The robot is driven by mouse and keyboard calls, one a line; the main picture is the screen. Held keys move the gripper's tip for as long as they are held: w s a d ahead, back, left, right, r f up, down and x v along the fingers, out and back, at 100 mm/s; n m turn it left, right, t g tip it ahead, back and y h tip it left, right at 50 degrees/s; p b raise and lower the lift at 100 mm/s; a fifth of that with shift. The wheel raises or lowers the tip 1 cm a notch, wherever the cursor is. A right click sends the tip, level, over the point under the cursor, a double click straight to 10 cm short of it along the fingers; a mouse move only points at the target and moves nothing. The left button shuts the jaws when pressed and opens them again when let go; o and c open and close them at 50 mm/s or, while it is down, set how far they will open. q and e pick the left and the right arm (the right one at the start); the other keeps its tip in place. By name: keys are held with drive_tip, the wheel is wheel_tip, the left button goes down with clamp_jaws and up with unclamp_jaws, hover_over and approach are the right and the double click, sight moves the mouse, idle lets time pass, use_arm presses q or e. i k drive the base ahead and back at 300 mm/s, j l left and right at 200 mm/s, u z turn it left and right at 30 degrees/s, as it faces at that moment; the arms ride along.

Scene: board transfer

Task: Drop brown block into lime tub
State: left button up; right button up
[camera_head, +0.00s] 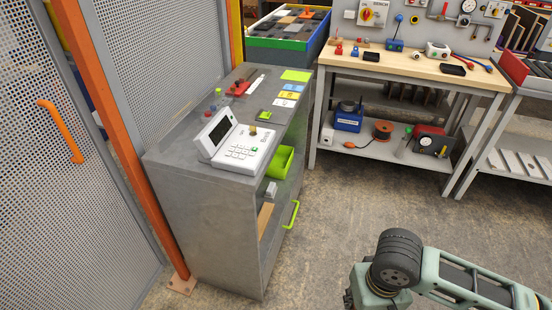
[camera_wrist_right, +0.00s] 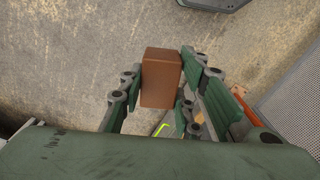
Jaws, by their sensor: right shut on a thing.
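The brown block (camera_wrist_right: 161,78) is held between the fingers of my right gripper (camera_wrist_right: 160,88) in the right wrist view, with floor behind it. In the head view my right arm comes in at the lower right, and its gripper and the block cannot be made out there. The lime tub (camera_head: 281,162) sits at the upper open side of the grey cabinet, below its top. It is apart from my right arm, up and to the left of it. The inside of the tub is mostly hidden. My left gripper is out of view.
The grey cabinet (camera_head: 205,222) carries a white keypad device (camera_head: 239,148) and small items on top. A lime handle (camera_head: 290,214) sticks out from its side. An orange post and mesh fence stand at left. A workbench (camera_head: 415,66) stands behind. Floor between is clear.

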sight(278, 164)
drive_tip(key=i+l+u, duration=0.15)
drive_tip(key=u, duration=0.35)
drive_tip(key=i+l+u, duration=0.15)
drive_tip(key=u, duration=0.35)
drive_tip(key=i+l+u, duration=0.15)
drive_tip(key=l, duration=0.4)
drive_tip(key=i+l+u, duration=0.2)
drive_tip(key=l, duration=0.4)
drive_tip(key=l+u, duration=0.15)
drive_tip(key=l, duration=0.4)
drive_tip(key=i+l+u, duration=0.15)
drive_tip(key=l, duration=0.5)
drive_tip(key=i+l, duration=0.1)
drive_tip(key=l, duration=1.55)
drive_tip(key=i, duration=0.05)
